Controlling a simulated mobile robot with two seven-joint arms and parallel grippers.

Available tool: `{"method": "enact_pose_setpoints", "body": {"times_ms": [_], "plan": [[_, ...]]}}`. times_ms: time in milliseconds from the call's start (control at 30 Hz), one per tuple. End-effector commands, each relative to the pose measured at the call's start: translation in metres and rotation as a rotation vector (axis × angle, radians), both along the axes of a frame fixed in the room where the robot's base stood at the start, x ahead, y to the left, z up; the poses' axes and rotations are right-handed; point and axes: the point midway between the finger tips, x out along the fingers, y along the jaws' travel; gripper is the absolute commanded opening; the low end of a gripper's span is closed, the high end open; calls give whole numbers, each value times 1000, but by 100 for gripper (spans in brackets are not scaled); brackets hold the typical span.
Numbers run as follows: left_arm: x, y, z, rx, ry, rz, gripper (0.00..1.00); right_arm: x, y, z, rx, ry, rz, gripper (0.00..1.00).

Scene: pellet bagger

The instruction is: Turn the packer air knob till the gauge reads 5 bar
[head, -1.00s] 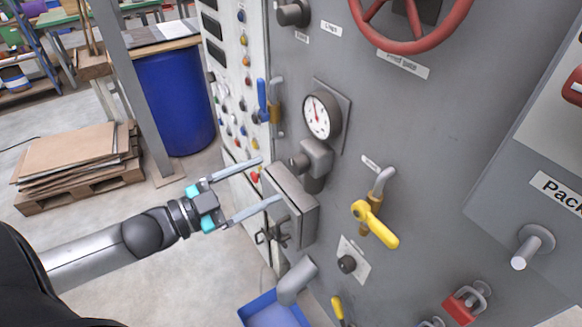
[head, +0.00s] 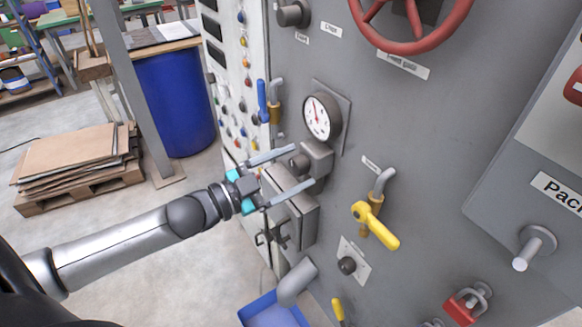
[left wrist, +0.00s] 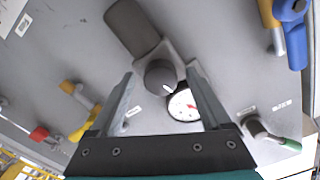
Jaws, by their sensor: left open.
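The dark round knob (head: 298,162) sticks out of the grey regulator body (head: 317,158) below the gauge. It shows in the left wrist view (left wrist: 160,75) with a white mark on its face. The round white gauge (head: 317,117) has a red needle and also shows in the left wrist view (left wrist: 183,105); its figures are too small to read. My left gripper (head: 304,165) is open, its fingers pointing at the panel. In the left wrist view the knob lies between the fingertips (left wrist: 160,72); contact cannot be told. My right gripper is not in view.
A grey box (head: 290,205) sits on the panel just below the left fingers. A yellow-handled valve (head: 375,225) is to the right, a blue-handled valve (head: 262,100) to the upper left, and a red handwheel (head: 415,45) above. Open floor lies left of the panel.

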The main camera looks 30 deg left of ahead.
Motion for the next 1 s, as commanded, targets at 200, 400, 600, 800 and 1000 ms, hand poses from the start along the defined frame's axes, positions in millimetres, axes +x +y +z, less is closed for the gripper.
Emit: {"method": "enact_pose_setpoints", "body": {"times_ms": [200,400,600,800,1000], "plan": [[0,0,0,0,0,0,74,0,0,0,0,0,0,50],[0,0,0,0,0,0,51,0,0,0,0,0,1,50],[0,0,0,0,0,0,29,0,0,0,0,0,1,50],[0,0,0,0,0,0,6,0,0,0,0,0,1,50],[0,0,0,3,-1,-1,0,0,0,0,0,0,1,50]]}}
